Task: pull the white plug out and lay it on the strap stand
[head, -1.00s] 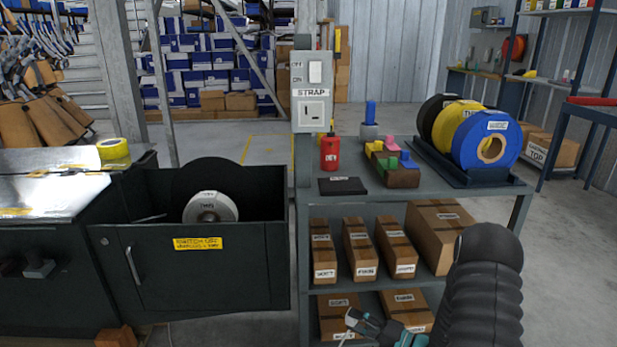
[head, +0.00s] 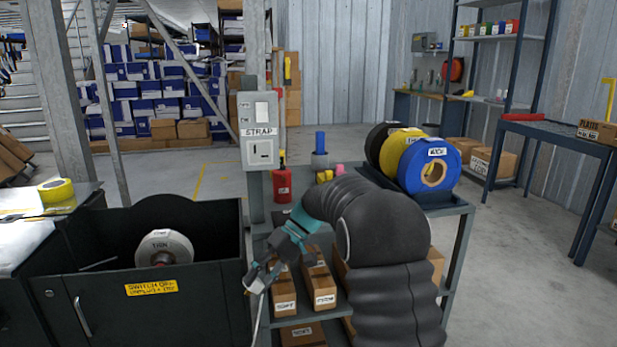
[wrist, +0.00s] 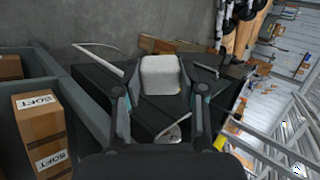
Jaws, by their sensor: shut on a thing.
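My gripper (head: 262,276) is shut on the white plug (wrist: 160,75), a pale block between its fingertips in the wrist view. In the head view the plug is too small to make out clearly, and a pale cable (head: 258,318) hangs below the gripper. The gripper is in front of the left front of the grey shelved stand, below its top. The grey box marked STRAP (head: 259,132) stands on a post at the stand's left, with a switch and an apparently empty socket. I cannot tell which surface is the strap stand.
A dark open bin (head: 150,300) with a reel marked THIN (head: 164,248) stands at left.

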